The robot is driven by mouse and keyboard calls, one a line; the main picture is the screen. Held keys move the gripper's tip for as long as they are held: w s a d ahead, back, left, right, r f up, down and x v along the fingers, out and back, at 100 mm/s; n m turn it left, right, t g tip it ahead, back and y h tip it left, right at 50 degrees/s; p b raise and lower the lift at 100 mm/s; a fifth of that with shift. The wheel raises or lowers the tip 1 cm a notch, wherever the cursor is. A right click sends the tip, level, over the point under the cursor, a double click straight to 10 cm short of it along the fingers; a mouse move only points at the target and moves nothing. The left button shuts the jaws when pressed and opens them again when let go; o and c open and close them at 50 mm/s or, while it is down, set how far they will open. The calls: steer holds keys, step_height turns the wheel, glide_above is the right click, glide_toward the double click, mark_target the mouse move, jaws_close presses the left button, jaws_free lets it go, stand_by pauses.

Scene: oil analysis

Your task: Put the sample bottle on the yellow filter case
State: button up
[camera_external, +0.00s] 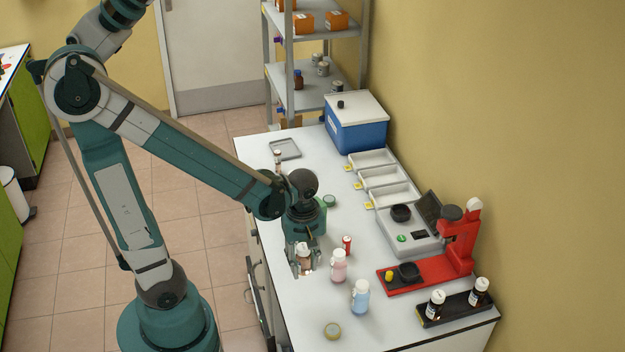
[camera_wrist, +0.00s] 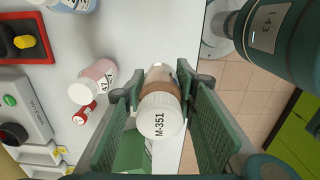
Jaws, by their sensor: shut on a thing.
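My gripper (camera_external: 304,262) is shut on the sample bottle (camera_external: 306,260), a small brown bottle with a white cap, near the table's left edge. In the wrist view the bottle's cap (camera_wrist: 160,115) reads M-351 and sits between the two green fingers (camera_wrist: 163,108). The bottle looks roughly upright; I cannot tell whether its base touches the table. The yellow filter case (camera_external: 332,331) is a small round disc lying flat near the front of the table, with nothing on it. It is apart from my gripper and does not show in the wrist view.
A pink bottle (camera_external: 339,265), a blue bottle (camera_external: 360,296) and a red battery-like cylinder (camera_external: 347,244) stand right of my gripper. A red press (camera_external: 430,275) and a black rack (camera_external: 456,308) with two bottles are farther right.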

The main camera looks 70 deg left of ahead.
steer(key=shift+w+d+r, duration=0.15)
steer(key=shift+w+d, duration=0.1)
steer(key=shift+d, duration=0.3)
steer(key=w+d+r+p, duration=0.2)
steer(key=w+d, duration=0.1)
steer(key=d, duration=1.3)
steer(key=shift+w+d+r, duration=0.15)
steer(key=shift+d, duration=0.1)
glide_above(333, 329)
steer(key=shift+f+b, duration=0.3)
steer(key=shift+f, duration=2.6)
steer(key=shift+f+b, duration=0.35)
steer(key=shift+f, duration=1.75)
steer(key=shift+f, duration=0.15)
